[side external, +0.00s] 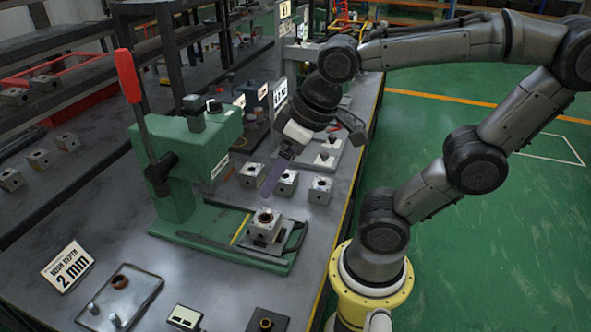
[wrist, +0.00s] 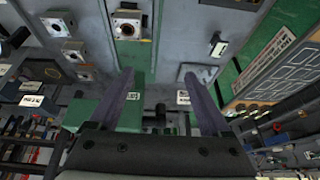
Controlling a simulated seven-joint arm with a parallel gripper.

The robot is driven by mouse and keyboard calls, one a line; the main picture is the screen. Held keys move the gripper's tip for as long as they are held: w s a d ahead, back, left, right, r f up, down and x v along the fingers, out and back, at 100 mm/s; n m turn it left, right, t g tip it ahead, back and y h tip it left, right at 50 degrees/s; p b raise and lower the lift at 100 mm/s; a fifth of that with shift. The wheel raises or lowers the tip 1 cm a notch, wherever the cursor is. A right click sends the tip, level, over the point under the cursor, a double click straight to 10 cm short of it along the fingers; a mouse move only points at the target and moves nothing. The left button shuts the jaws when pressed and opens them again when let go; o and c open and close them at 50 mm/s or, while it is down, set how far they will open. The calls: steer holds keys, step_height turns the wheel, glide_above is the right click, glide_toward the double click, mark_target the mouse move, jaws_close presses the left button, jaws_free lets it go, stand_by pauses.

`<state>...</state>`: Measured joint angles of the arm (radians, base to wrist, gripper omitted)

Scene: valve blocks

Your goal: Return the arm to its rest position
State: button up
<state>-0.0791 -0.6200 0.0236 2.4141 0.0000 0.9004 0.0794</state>
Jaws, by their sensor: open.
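My gripper (side external: 275,178) is above the workbench in the side external view, just right of the green press and over the row of small valve blocks. It points down and to the left and holds nothing that I can see. In the wrist view, the two purple-grey fingers of my gripper (wrist: 168,77) stand wide apart with nothing between them. My arm arches from its yellow base at the bench's right side up and over to the left.
A green press (side external: 205,160) with a red lever stands left of my gripper. A valve block (side external: 265,226) sits on its base plate. Several valve blocks (side external: 287,182) stand on the bench. A "2 mm" sign (side external: 68,266) is at front left. Green floor (side external: 480,265) at right is clear.

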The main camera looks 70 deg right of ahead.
steer(key=shift+s+d+f+t, duration=0.15)
steer(key=shift+s+d, duration=0.1)
steer(key=shift+s, duration=0.2)
steer(key=shift+s+d+t, duration=0.1)
steer(key=shift+s+d, duration=0.15)
steer(key=shift+s, duration=0.2)
steer(key=shift+s+d+f+t, duration=0.15)
steer(key=shift+s+d, duration=0.1)
steer(key=shift+s, duration=0.2)
steer(key=shift+r, duration=0.1)
